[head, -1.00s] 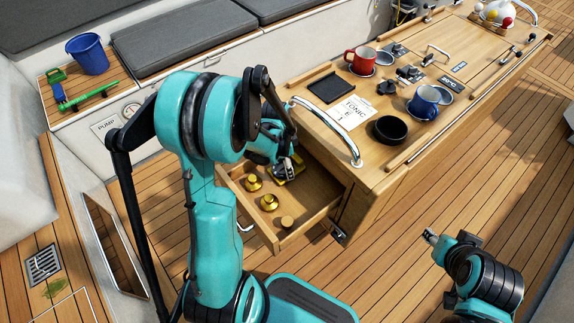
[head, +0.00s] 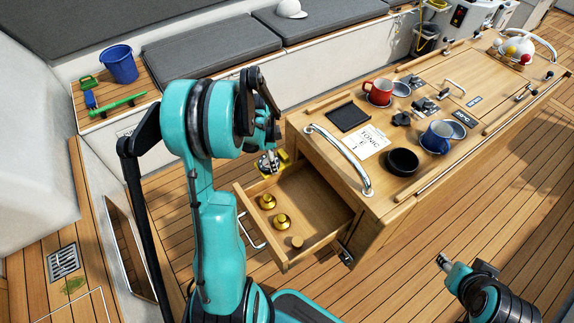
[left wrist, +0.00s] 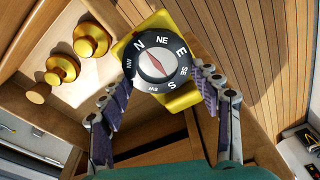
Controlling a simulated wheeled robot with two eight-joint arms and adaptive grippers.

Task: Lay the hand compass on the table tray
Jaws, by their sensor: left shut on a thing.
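The hand compass (left wrist: 155,58), yellow with a black lettered dial, is held between the fingers of my left gripper (left wrist: 162,84). In the head view the compass (head: 267,166) shows as a yellow patch under my left gripper (head: 270,158), by the far left corner of the open drawer. A small black square tray (head: 347,117) with a raised rim lies on the wooden table top (head: 440,75); its inside looks empty. My right gripper (head: 444,262) is low at the right, away from the table; its finger opening is too small to judge.
The open drawer (head: 313,200) holds brass pieces (head: 282,221) and a small wooden knob shape (head: 297,241). A steel rail (head: 340,155) arches at the table's near end. A card (head: 363,142), black bowl (head: 402,160), red mug (head: 378,91) and blue mug (head: 437,138) surround the tray.

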